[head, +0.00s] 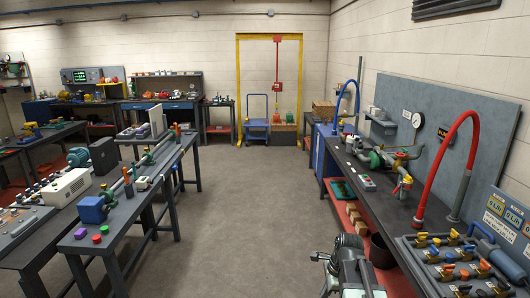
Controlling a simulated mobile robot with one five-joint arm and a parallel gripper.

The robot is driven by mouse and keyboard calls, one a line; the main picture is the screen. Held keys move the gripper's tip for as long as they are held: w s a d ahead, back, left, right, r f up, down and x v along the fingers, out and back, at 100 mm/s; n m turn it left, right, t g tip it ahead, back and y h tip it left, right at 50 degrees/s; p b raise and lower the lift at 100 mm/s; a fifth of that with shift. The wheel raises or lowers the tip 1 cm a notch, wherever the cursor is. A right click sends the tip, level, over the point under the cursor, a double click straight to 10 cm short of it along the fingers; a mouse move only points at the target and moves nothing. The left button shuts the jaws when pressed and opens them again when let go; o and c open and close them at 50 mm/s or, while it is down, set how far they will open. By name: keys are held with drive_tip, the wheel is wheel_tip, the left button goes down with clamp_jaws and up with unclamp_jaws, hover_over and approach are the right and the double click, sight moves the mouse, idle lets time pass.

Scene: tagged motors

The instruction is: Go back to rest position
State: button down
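My grey arm (350,268) shows at the bottom of the head view, right of centre, folded low over the floor beside the right bench. Its joints and links overlap, so I cannot make out two separate fingertips or whether my gripper is open or shut. I see nothing clearly held. A blue motor (92,210) sits on the left bench, in line with a shaft. A green motor (78,157) stands farther back on the left.
The right bench (385,212) carries green pumps, a red hose (470,125) and a valve board (458,262). A dark bucket (383,250) stands under it. The left bench (140,203) lines the other side. The aisle floor (245,200) between is clear, up to a blue cart (257,122).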

drive_tip(key=s+a+n+g+h, duration=0.1)
drive_tip(key=s+a+n, duration=0.6)
drive_tip(key=n, duration=1.2)
drive_tip(key=shift+s+f+g+h, duration=0.2)
drive_tip(key=shift+s+g+h, duration=0.1)
drive_tip(key=shift+s+h, duration=0.15)
drive_tip(key=shift+a, duration=0.1)
